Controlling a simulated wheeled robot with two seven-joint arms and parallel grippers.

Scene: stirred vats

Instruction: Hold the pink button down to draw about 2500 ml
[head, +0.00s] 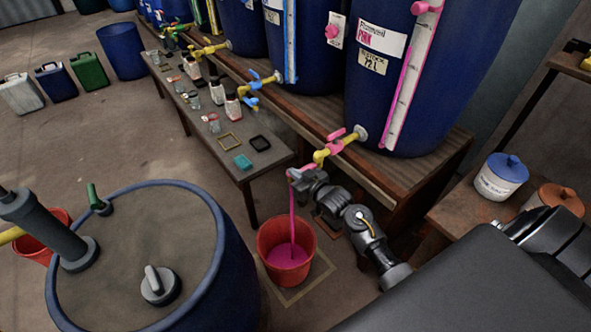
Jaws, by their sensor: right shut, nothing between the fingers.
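A blue vat (375,95) with a label reading PINK stands on the wooden bench. Its yellow tap (338,147) has a pink lever (335,134). A pink stream (292,215) falls from near the tap's spout into a red bucket (284,240), which holds some pink liquid. My right gripper (297,180) is shut at the spout, with nothing seen between its fingers. It partly hides the spout. A small pink part shows at its fingertips; whether this is the button I cannot tell. My left gripper is not in view.
The red bucket stands inside a square outline (291,297) on the floor. A low table (262,160) with glasses and bottles stands left of it. A large blue drum (140,250) fills the lower left. White (501,175) and orange-lidded (553,203) tubs are at right.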

